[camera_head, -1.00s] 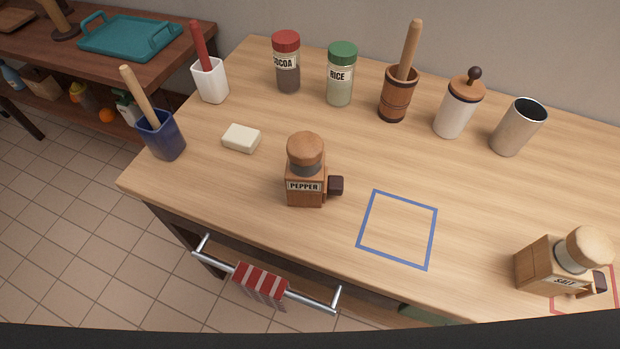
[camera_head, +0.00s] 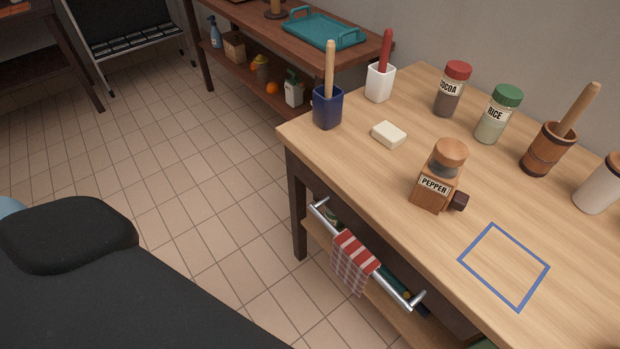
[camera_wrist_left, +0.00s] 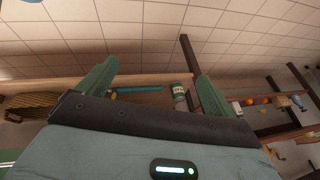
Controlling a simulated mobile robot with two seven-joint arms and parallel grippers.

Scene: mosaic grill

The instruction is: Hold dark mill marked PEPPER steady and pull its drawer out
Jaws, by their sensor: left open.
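The brown mill marked PEPPER (camera_head: 436,180) stands upright on the wooden counter, near its front edge, in the head view. Its dark drawer knob (camera_head: 459,201) sticks out on the right side of the mill. My left gripper (camera_wrist_left: 155,85) shows in the left wrist view with its two green fingers spread wide and nothing between them. It faces the counter's underside and the floor, away from the mill. Neither gripper shows in the head view, and my right gripper is in no view.
A blue square outline (camera_head: 503,265) is on the counter right of the mill. A white block (camera_head: 389,134), a blue pot (camera_head: 327,107), a cocoa jar (camera_head: 452,90) and a rice jar (camera_head: 497,115) stand around it. A towel rail (camera_head: 390,285) juts from the counter front.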

